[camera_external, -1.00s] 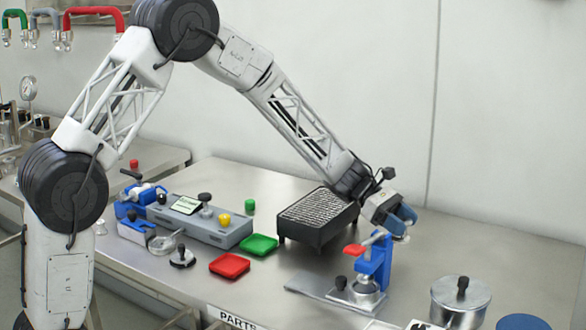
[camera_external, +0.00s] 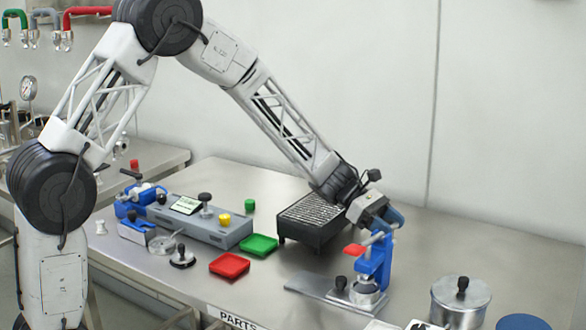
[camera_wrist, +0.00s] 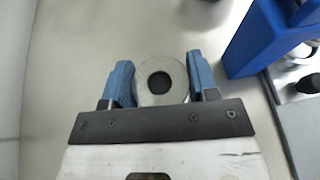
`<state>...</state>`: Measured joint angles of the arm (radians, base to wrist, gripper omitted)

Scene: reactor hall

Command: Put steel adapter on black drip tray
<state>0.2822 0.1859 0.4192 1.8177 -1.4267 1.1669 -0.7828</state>
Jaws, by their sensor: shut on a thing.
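The steel adapter (camera_wrist: 141,90) is a round metal ring with a dark hole, seen in the wrist view between my two blue fingers. My gripper (camera_wrist: 162,84) is shut on it. In the external view my gripper (camera_external: 388,220) is above the table, right of the black drip tray (camera_external: 300,228) and just behind and above the blue press. The drip tray is a dark box with a grated metal top. The adapter is mostly hidden by the fingers in the external view.
A blue press (camera_external: 377,262) with a red handle stands close below my gripper. A lidded steel pot (camera_external: 460,305) and a blue disc (camera_external: 523,322) are at front right. Green (camera_external: 259,244) and red (camera_external: 229,265) trays lie left of the drip tray. The table's back right is clear.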

